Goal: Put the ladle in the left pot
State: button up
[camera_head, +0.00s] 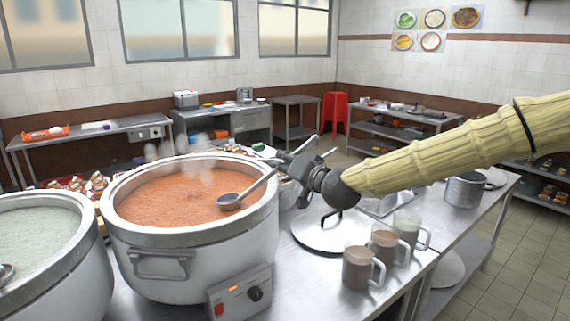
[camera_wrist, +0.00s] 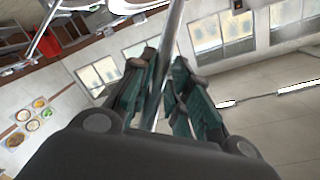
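A metal ladle (camera_head: 229,201) has its bowl at the right side of the orange congee, inside the rim of the middle pot (camera_head: 190,240). Its handle slants up to the right to my gripper (camera_head: 288,163). In the wrist view the handle (camera_wrist: 174,40) runs between the two fingers of my gripper (camera_wrist: 165,85), which look closed on it. Whether the bowl touches the congee is hard to tell. The left pot (camera_head: 60,275) holds pale green congee and is cut off by the picture edge. A small metal round piece (camera_head: 6,273) shows at its left.
A pot lid (camera_head: 325,238) lies right of the middle pot. Mugs (camera_head: 357,268) stand near the counter's front edge, below my arm. A small lidded pot (camera_head: 465,190) stands farther right. The pots' raised rims stand close together.

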jog(key=shift+o, duration=1.2)
jog(key=v, duration=1.2)
